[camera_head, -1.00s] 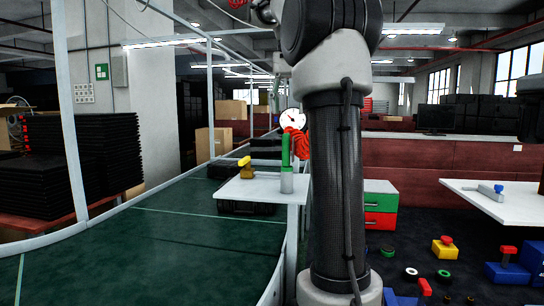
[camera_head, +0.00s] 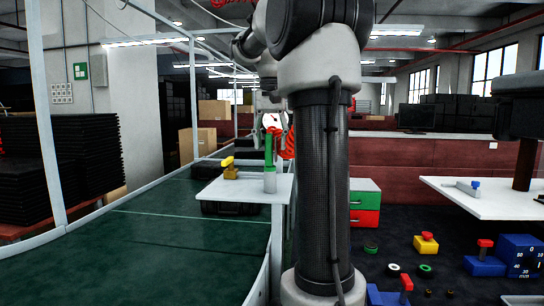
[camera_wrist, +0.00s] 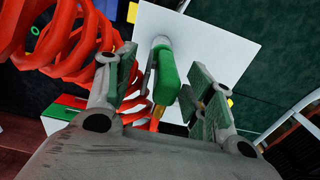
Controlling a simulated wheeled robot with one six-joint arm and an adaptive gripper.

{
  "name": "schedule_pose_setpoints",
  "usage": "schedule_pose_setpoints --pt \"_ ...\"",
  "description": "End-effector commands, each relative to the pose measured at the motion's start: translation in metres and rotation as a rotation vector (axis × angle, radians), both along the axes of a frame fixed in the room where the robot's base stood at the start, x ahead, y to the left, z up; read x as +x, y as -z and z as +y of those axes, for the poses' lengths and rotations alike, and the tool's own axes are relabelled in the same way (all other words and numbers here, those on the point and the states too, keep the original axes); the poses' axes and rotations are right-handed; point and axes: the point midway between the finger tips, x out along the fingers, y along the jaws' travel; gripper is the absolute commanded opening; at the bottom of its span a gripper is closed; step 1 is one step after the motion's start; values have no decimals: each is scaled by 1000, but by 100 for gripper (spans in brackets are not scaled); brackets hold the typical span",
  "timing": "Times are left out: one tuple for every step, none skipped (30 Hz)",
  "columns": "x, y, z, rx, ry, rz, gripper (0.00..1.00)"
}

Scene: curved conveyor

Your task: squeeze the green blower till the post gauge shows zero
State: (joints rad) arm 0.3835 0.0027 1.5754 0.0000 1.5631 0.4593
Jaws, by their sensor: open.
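The green blower (camera_head: 268,150) stands upright in a grey holder (camera_head: 269,183) on a small white table (camera_head: 246,190) beside the conveyor. In the wrist view the green blower (camera_wrist: 168,78) lies between the two fingers of my gripper (camera_wrist: 165,85). The fingers are open, with a gap visible on either side of it. In the head view my gripper (camera_head: 277,132) is at the blower's upper end. The round white post gauge (camera_head: 268,121) is partly hidden behind my gripper, and its reading cannot be made out.
A red coiled hose (camera_wrist: 60,35) passes close by my gripper's left finger. The green conveyor (camera_head: 150,240) runs along the left. A green and red drawer unit (camera_head: 364,203) stands on the right.

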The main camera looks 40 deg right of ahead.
Motion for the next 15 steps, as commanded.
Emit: schedule_pose_setpoints --pt "0 0 0 0 0 0 54" --pt "0 0 0 0 0 0 54" --pt "0 0 0 0 0 0 54" --pt "0 0 0 0 0 0 54" --pt "0 0 0 0 0 0 48" --pt "0 0 0 0 0 0 41" --pt "0 0 0 0 0 0 35" --pt "0 0 0 0 0 0 30" --pt "0 0 0 0 0 0 23" --pt "0 0 0 0 0 0 17" --pt "0 0 0 0 0 0 18" --pt "0 0 0 0 0 0 18" --pt "0 0 0 0 0 0 18" --pt "0 0 0 0 0 0 18" --pt "0 0 0 0 0 0 18"
